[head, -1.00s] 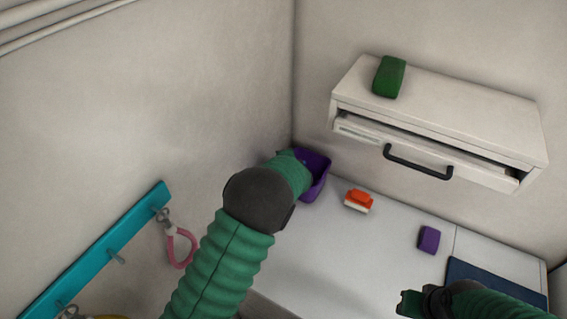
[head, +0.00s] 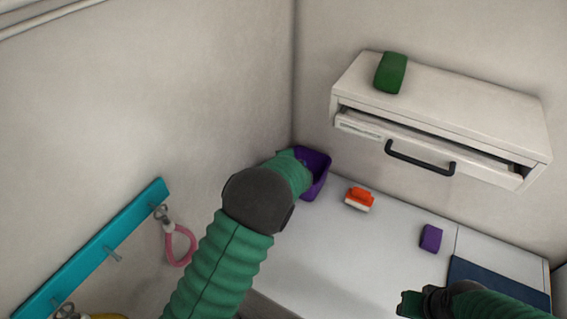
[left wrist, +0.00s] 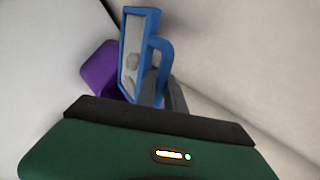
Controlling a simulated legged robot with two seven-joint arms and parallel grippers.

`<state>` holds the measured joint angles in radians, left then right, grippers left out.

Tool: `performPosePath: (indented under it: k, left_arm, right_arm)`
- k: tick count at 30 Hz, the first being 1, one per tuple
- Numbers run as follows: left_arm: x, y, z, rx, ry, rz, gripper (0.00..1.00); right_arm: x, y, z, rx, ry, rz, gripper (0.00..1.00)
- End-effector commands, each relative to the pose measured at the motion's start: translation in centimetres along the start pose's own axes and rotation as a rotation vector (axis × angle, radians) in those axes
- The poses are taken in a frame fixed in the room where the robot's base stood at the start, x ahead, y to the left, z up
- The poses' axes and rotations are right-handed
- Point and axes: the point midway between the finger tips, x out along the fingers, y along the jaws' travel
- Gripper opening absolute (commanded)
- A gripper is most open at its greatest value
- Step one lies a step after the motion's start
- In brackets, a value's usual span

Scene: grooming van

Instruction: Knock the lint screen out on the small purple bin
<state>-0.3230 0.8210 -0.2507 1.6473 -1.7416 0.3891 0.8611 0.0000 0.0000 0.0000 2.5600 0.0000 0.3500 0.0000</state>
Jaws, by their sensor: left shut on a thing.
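The lint screen (left wrist: 131,60) has a blue frame, a blue handle and pale mesh with a grey patch of lint on it. In the left wrist view it stands upright in my left gripper (left wrist: 166,92), which is shut on it. The small purple bin (left wrist: 97,68) is just behind and left of the screen; I cannot tell whether they touch. In the head view the bin (head: 318,168) sits in the wall corner, partly covered by my left arm, which hides the screen and left gripper. My right gripper (head: 411,303) is low at the right, with its jaws unclear.
A white drawer unit (head: 480,110) with a slightly open drawer hangs on the right wall, a green block (head: 390,73) on top. An orange-and-white brush (head: 360,199), a purple block (head: 431,238) and a dark blue mat (head: 490,280) lie on the counter. A teal hook rail (head: 100,246) is at left.

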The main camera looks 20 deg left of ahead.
Motion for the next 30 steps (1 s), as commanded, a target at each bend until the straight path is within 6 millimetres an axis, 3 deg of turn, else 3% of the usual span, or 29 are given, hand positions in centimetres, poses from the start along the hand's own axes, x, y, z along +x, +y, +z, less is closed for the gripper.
performPosePath:
  k: [30]
  left_arm:
    - [0.21, 0.25, 0.0, 0.0, 0.0, 0.0, 0.0]
  right_arm:
    - [0.85, 0.0, 0.2, 0.0, 0.0, 0.0, 0.36]
